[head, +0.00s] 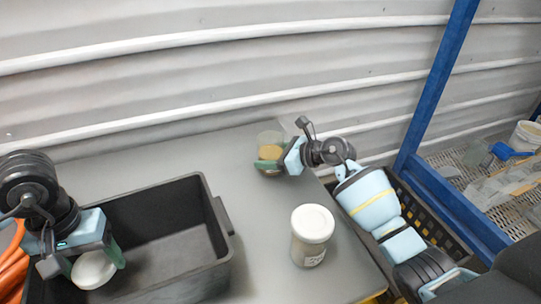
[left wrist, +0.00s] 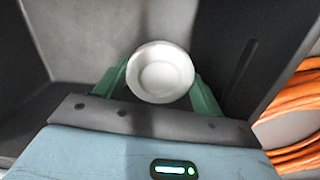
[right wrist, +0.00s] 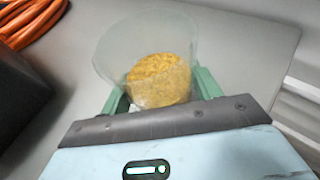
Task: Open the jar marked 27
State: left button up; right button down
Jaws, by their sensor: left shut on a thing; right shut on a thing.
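My left gripper (head: 96,262) is shut on a round white lid (head: 93,270), over the left part of the black crate; the lid also shows between the fingers in the left wrist view (left wrist: 160,72). My right gripper (head: 270,166) is shut on a clear open jar (head: 269,140) at the back of the grey table. The right wrist view shows yellow-brown grains (right wrist: 160,78) inside this jar and no lid on it. Its marking is not visible. A second jar (head: 309,250), with a white lid on, stands upright at the front; its small label is too blurred to read surely.
The black crate (head: 218,215) has high walls and looks empty on its right side. The grey table (head: 262,255) is clear between crate and lidded jar. A blue post (head: 440,80) and a black basket (head: 440,237) are at the right. Orange hoses (head: 12,265) lie at far left.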

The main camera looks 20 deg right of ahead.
jog(key=shift+f, duration=0.1)
jog(key=shift+c, duration=1.8)
grip_release()
jog(key=shift+s+d+r, duration=0.1)
jog(key=shift+d+r, duration=0.1)
jog(key=shift+r, duration=0.05)
jog(key=v, duration=1.1)
jog(key=shift+s+d, duration=0.15)
jog(key=shift+s, duration=0.1)
